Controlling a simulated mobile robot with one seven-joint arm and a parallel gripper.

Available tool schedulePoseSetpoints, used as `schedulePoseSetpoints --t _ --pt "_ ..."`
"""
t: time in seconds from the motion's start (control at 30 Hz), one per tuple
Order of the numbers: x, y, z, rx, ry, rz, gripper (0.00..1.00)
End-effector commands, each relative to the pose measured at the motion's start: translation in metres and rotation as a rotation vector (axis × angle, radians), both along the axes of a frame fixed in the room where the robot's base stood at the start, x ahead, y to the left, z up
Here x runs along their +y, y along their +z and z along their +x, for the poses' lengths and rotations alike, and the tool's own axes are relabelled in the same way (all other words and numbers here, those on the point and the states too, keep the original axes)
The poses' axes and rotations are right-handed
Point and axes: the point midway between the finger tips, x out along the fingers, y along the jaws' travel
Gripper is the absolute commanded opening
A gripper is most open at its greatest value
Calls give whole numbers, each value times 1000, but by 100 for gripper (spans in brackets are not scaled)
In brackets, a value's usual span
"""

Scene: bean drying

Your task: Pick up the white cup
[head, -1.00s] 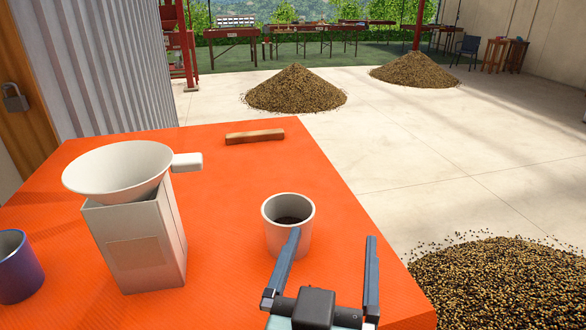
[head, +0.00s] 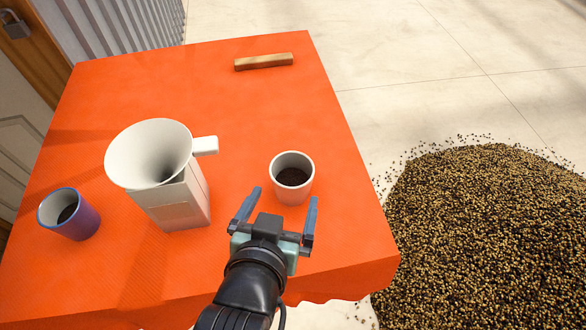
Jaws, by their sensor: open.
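The white cup (head: 293,190) stands upright on the orange table, right of the middle, with something dark inside it. My gripper (head: 281,203) is open. Its two blue-grey fingers point toward the cup, one towards its left side and one at its lower right. The fingertips show around the lower part of the cup in the picture. I cannot tell whether either finger touches it, or how high the gripper is above the table.
A white box with a funnel top and side handle (head: 180,205) stands left of the cup. A blue cup (head: 82,222) stands farther left. A wooden bar (head: 264,62) lies at the back of the orange table (head: 200,90). A bean pile (head: 480,240) lies on the floor at right.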

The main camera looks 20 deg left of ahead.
Motion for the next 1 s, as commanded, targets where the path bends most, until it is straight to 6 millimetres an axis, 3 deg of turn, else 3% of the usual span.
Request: schedulePoseSetpoints --t 0.3,0.57,1.0 --pt "9 -24 45 -1 0 -2 100" --pt "11 -31 58 -2 0 -1 100" --pt "20 -54 97 -1 1 0 100"
